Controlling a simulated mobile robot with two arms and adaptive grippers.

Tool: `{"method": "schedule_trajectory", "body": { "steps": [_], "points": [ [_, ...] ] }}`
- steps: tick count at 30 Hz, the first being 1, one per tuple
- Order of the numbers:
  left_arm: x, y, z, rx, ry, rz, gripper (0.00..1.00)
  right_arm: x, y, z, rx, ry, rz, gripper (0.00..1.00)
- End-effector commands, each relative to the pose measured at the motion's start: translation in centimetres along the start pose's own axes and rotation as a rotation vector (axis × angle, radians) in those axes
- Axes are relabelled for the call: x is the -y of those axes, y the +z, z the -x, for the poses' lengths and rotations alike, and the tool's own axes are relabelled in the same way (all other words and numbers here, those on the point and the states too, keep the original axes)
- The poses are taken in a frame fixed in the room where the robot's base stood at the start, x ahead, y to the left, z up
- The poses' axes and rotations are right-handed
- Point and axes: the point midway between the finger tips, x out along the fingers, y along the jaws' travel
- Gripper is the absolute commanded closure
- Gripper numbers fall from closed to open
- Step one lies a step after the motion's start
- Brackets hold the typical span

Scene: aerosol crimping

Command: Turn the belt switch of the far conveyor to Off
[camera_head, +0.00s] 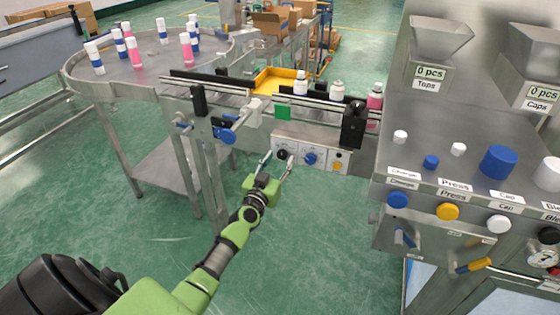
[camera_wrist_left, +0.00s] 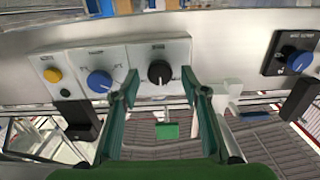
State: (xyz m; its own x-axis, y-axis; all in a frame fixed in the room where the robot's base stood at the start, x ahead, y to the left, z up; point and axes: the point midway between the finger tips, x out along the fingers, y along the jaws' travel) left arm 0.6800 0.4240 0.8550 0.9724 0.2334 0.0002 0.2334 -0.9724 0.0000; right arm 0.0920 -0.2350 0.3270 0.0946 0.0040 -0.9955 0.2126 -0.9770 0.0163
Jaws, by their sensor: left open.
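The far conveyor (camera_head: 316,113) carries a control panel (camera_head: 325,147) on its near side. The panel has a black knob (camera_head: 282,154), a blue knob (camera_head: 310,158) and a yellow button (camera_head: 337,165). The panel labels are too small to read. My left gripper (camera_head: 279,156) is open; its fingertips (camera_wrist_left: 161,80) lie either side of the black knob. I cannot tell whether they touch it. My right gripper is not in view.
A round table (camera_head: 120,84) with several bottles stands at the back left. Bottles (camera_head: 337,90) stand on the conveyor. A steel station (camera_head: 455,150) with coloured buttons fills the right. A separate blue knob (camera_wrist_left: 297,60) sits right in the wrist view. Green floor in front is clear.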

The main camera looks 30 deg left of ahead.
Motion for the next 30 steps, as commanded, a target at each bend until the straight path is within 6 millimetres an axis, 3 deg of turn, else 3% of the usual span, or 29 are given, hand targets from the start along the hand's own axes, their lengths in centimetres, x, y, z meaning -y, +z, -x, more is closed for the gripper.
{"method": "schedule_trajectory", "body": {
  "steps": [4,13,18,30],
  "points": [
    [0.0,0.01,-1.03,0.0,0.0,0.0,0.59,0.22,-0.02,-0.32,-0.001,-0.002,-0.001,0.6],
    [0.03,0.0,-1.21,0.001,0.0,0.0,0.59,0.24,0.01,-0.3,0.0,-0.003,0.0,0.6],
    [0.02,0.0,-1.2,0.001,0.0,0.0,0.97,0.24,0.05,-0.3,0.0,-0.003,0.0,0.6],
    [0.0,0.0,-1.19,0.0,0.0,0.047,0.97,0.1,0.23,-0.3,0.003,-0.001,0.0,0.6]
  ]
}}
